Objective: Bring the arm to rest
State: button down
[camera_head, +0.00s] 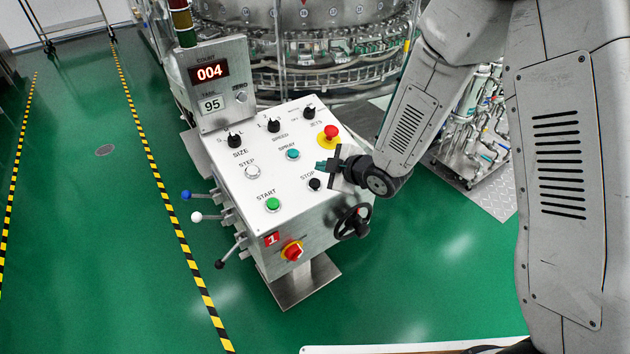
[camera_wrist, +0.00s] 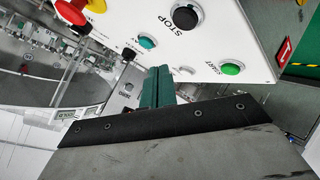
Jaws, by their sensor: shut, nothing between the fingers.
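My gripper (camera_head: 321,166) is at the end of my grey arm, over the right side of the control panel (camera_head: 225,167) in the head view. Its fingers look shut with nothing between them. In the wrist view the green fingers (camera_wrist: 159,87) lie together in front of the panel. The teal SPRAY button (camera_head: 293,154) is just left of the fingertips in the head view. The black STOP button (camera_head: 314,184) is just below them. I cannot tell whether the fingertips touch the panel.
A red emergency knob (camera_head: 331,131) stands up close above my gripper. A black handwheel (camera_head: 353,221) and a red-yellow switch (camera_head: 292,251) are on the panel's front. Levers (camera_head: 196,217) stick out left. The rotary washer (camera_head: 305,45) is behind. Green floor is clear at left.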

jog(key=s+d+f+m+g+h, duration=0.2)
jog(key=s+d+f+m+h, duration=0.1)
jog(key=d+f+h, duration=0.15)
jog(key=s+d+r+m+g+h, duration=0.3)
jog(key=s+d+r+m, duration=0.15)
jog(key=d, duration=0.45)
jog(key=s+d+r+m, duration=0.3)
jog(key=s+r, duration=0.5)
jog(key=s+d+r+m+g, duration=0.1)
jog(key=s+d+r+m, duration=0.3)
jog(key=s+r, duration=0.4)
jog(key=s+d+r+m+g, duration=0.1)
jog(key=s+d+r+m, duration=0.2)
jog(key=s+r, duration=0.5)
jog(key=shift+s+d+r+m+h, duration=0.25)
jog(key=shift+s+m+h, duration=0.2)
jog(key=shift+s, duration=0.7)
